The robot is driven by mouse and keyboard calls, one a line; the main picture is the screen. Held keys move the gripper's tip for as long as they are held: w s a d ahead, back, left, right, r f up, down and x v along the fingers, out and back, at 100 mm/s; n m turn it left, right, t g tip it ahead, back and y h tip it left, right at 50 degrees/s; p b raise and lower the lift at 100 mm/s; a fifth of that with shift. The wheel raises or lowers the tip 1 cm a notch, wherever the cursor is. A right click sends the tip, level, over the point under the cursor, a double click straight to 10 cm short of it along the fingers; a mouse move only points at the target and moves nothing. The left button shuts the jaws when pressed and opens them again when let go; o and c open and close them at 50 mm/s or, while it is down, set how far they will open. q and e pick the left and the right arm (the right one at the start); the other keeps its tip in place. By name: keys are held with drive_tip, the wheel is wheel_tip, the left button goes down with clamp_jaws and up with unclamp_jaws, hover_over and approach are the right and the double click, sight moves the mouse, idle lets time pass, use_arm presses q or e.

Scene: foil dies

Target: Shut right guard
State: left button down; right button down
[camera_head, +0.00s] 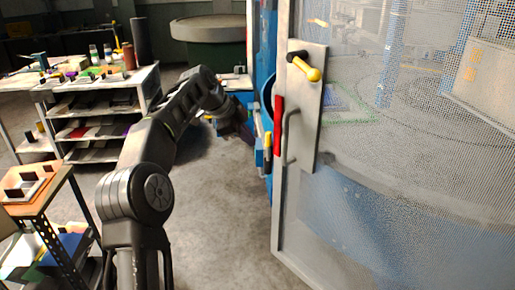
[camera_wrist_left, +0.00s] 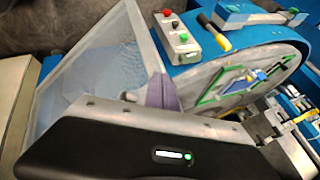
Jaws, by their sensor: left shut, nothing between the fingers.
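A mesh guard (camera_head: 400,190) in a light grey frame fills the right of the head view. It stands swung out from the blue machine (camera_head: 265,60). Its plate carries a grey bar handle (camera_head: 289,135), a yellow-knobbed lever (camera_head: 303,68) and a red strip (camera_head: 278,125). My left gripper (camera_head: 243,130) is low beside the machine, left of the guard's edge and apart from the handle. In the left wrist view its fingers (camera_wrist_left: 161,92) are together and empty. A framed clear panel (camera_wrist_left: 100,65) shows there; I cannot tell if it is the same guard. My right gripper is not visible.
In the left wrist view, a button box (camera_wrist_left: 178,40), a yellow handle (camera_wrist_left: 217,37) and a round plate with green parts (camera_wrist_left: 245,80) sit on the machine. A loaded shelf (camera_head: 100,110) and a small cart (camera_head: 35,190) stand at left. The floor (camera_head: 215,220) between is clear.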

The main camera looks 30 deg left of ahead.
use_arm(q)
drive_tip(key=r, duration=0.1)
drive_tip(key=s+a+r, duration=0.1)
drive_tip(key=a+r, duration=0.1)
drive_tip(key=shift+s+a+r, duration=0.1)
drive_tip(key=shift+s+a, duration=0.15)
drive_tip(key=shift+s, duration=0.05)
